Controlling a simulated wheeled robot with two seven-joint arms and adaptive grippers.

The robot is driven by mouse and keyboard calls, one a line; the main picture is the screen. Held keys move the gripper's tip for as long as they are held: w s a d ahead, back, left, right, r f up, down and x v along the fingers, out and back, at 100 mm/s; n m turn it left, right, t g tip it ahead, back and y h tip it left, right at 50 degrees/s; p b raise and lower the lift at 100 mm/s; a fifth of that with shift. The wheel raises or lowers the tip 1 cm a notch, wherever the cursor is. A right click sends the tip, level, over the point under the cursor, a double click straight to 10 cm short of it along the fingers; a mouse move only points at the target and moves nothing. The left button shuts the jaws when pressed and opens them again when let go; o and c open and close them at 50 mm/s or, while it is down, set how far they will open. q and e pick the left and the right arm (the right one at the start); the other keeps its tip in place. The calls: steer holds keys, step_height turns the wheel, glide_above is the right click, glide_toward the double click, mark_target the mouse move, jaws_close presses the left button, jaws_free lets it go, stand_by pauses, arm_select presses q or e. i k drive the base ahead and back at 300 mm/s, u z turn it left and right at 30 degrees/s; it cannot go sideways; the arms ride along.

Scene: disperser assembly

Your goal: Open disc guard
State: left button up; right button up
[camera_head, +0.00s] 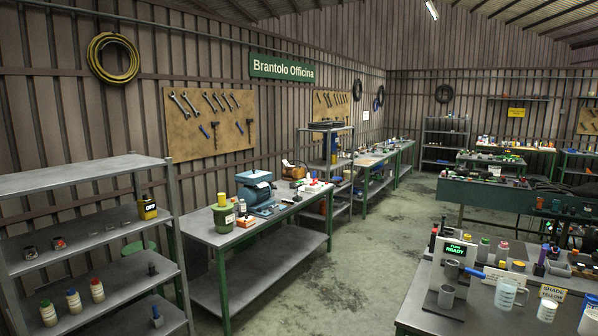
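A grey upright machine (436,275) stands at the near left part of the right-hand table. Its dark screen (455,249) shows green "READY" lettering. A dark round part sits below the screen, with a blue handle (474,272) sticking out to its right. A metal cup (446,297) is under it. The machine is small in view, so I cannot tell which part is the disc guard or whether it is open or shut. Neither of my grippers is in view.
The right-hand table (418,316) also holds several bottles, a clear measuring jug (509,294) and a "SHADE YELLOW" sign (552,292). A workbench (216,237) and grey shelves (78,178) stand at left. The concrete floor (340,270) between is clear.

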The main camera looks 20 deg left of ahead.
mark_target(301, 171)
steer(key=u, duration=0.7)
steer(key=i, duration=4.45)
steer(key=z, duration=0.8)
steer(key=i, duration=4.75)
steer(key=u, duration=1.5)
